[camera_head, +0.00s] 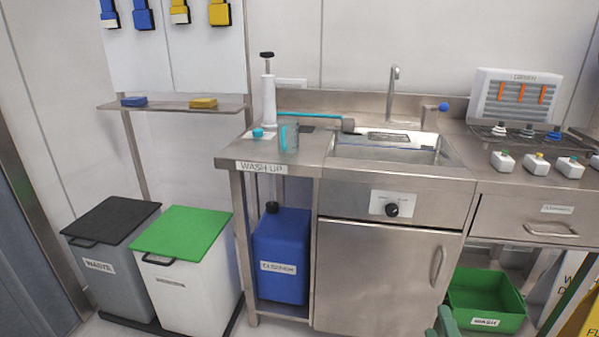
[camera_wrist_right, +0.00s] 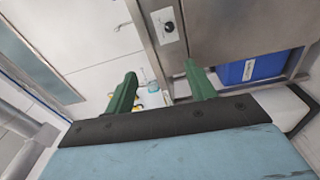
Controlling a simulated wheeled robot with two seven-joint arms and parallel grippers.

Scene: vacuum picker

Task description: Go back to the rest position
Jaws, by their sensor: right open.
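My right gripper (camera_head: 441,324) shows only as green fingertips at the bottom edge of the head view, in front of the cabinet and near the green wash crate (camera_head: 485,298). In the right wrist view its two green fingers (camera_wrist_right: 161,88) stand wide apart with nothing between them. My left gripper is not in view. The white hand pump (camera_head: 268,98) with a black handle stands on the steel counter, apart from my gripper. A light-blue tube (camera_head: 310,116) runs beside it to a grey end piece (camera_head: 348,125). A clear beaker (camera_head: 289,137) stands in front.
The steel counter (camera_head: 235,157) holds a sink (camera_head: 385,152) with a tap. A blue canister (camera_head: 281,255) stands below it, beside the cabinet door (camera_head: 380,277). Grey (camera_head: 92,265) and white (camera_head: 190,290) lidded bins stand at the left.

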